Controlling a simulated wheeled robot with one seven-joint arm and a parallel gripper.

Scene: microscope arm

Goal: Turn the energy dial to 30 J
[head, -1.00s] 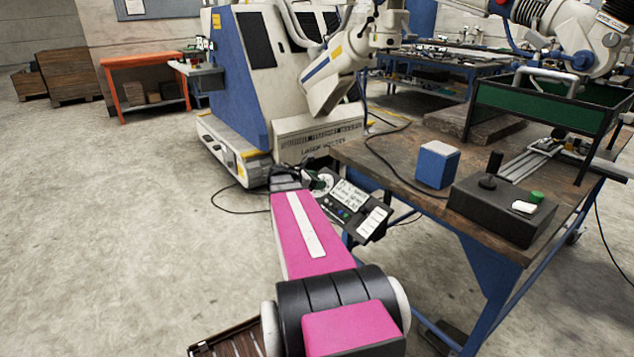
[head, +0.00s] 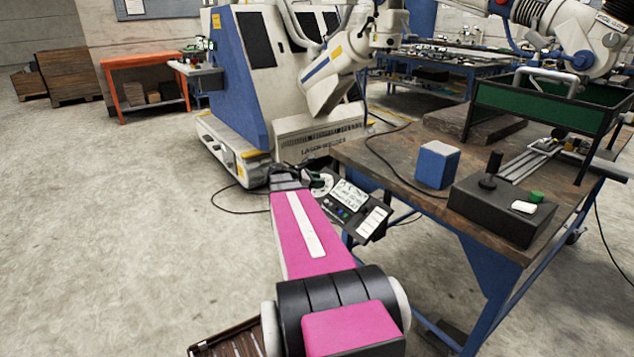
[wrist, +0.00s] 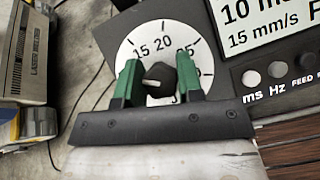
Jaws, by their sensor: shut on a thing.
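The energy dial (wrist: 150,33) is a white round scale on a dark panel, with 15, 20 and 25 readable around its upper part. A black knob (wrist: 162,76) sits at its centre. My gripper (wrist: 160,80) has its two green fingers on either side of the knob and is shut on it. A pale mark shows on the knob's lower left, but I cannot tell the exact reading. The gripper body hides the lower scale. In the head view my gripper (head: 302,176) is at the white dial (head: 323,186) on the panel's left.
Right of the dial, the panel has a display (wrist: 270,25) reading 10 and 15 mm/s, with round buttons (wrist: 278,70) below it. A wooden workbench (head: 400,185) with a blue box (head: 436,165) and a black control box (head: 500,212) stands to the right. Open floor lies left.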

